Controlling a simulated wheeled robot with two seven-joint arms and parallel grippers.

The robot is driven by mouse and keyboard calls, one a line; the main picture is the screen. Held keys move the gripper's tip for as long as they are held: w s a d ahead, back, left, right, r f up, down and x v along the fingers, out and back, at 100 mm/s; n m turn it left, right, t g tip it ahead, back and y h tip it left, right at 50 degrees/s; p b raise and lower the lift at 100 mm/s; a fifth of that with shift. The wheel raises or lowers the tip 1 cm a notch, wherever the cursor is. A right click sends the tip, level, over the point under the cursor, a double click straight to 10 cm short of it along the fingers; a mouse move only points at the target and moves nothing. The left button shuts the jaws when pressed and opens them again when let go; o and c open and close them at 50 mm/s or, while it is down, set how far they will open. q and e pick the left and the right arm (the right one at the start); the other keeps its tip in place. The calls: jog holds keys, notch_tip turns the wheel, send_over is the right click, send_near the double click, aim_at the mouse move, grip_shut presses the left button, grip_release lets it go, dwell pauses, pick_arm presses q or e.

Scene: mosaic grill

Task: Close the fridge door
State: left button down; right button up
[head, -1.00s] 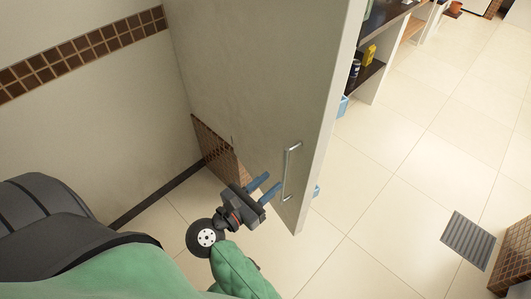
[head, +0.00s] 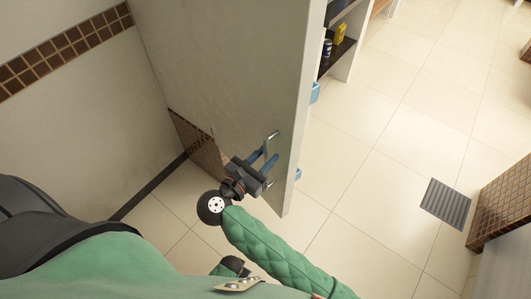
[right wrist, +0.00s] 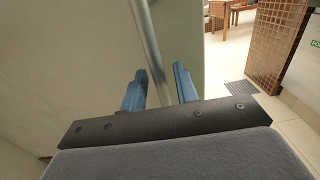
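The fridge door (head: 235,75) is a tall pale panel standing out from the wall in the head view, with its free edge toward the right. A metal bar handle (head: 271,138) is on its near face, low in the picture. My right gripper (head: 265,160), with blue fingers, is at this handle. In the right wrist view the handle (right wrist: 148,40) runs down between the two fingers (right wrist: 160,90), which stand apart with gaps showing beside the bar. The lower part of the handle is hidden by the gripper. My left gripper is not seen.
Shelves with a yellow box (head: 340,33) and a blue bin (head: 315,92) show beyond the door's edge. A tiled wall (head: 508,200) stands at the right, near a floor grate (head: 446,203). The tiled floor (head: 385,150) between is clear.

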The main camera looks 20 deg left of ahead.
jog(key=shift+w+d, duration=0.1)
jog(key=shift+w, duration=0.05)
grip_shut()
